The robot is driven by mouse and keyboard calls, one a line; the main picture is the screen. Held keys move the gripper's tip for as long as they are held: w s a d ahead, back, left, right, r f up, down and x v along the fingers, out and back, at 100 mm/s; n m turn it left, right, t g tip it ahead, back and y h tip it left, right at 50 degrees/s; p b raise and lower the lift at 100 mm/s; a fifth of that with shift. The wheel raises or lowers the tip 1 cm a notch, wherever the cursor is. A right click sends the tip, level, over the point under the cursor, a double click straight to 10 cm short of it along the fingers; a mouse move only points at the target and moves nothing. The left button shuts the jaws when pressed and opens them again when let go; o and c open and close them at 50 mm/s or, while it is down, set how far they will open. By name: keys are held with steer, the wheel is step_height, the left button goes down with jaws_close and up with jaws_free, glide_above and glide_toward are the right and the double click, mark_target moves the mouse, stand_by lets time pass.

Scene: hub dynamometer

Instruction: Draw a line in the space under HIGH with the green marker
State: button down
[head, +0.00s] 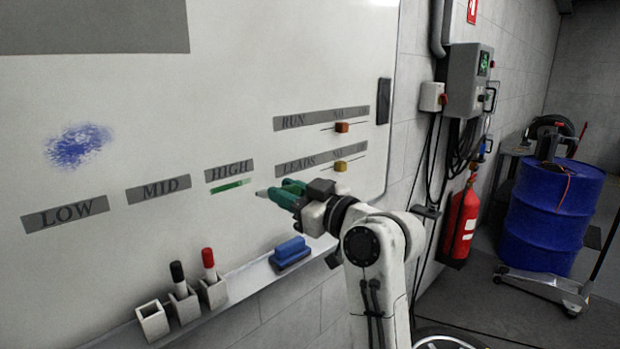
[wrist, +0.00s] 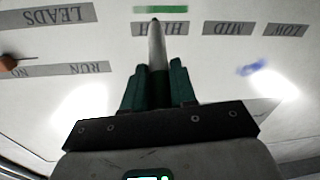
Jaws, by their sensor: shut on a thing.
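The HIGH label (head: 229,171) is a grey strip on the whiteboard (head: 240,60). A short green line (head: 230,186) is on the board just under it. It also shows in the wrist view (wrist: 160,10), where the labels are upside down. My gripper (head: 285,194) is shut on the green marker (head: 262,193), which also shows between the fingers in the wrist view (wrist: 157,48). The marker's pale front end points at the board, to the right of the green line in the head view. I cannot tell whether its tip touches the board.
LOW (head: 65,214) and MID (head: 159,189) labels are to the left, with a blue scribble (head: 77,146) above. On the ledge are an empty holder (head: 152,321), black (head: 178,275) and red (head: 209,262) markers in holders, and a blue eraser (head: 290,251). Slider knobs are right.

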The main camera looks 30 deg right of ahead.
steer(key=shift+d+x, duration=0.15)
steer(key=shift+x, duration=1.3)
steer(key=shift+d+x, duration=0.1)
steer(key=shift+x, duration=1.3)
steer(key=shift+f+b+x, duration=0.2)
steer(key=shift+b+x, duration=0.2)
steer(key=shift+x, duration=0.6)
steer(key=shift+d, duration=0.2)
steer(key=shift+w+d, duration=0.2)
steer(key=shift+d, duration=0.4)
steer(key=shift+w+d+b, duration=0.25)
steer(key=shift+d+b, duration=0.15)
steer(key=shift+d, duration=0.15)
steer(key=shift+d, duration=0.1)
steer(key=shift+w+d, duration=0.25)
steer(key=shift+d, duration=0.3)
steer(key=shift+b, duration=0.35)
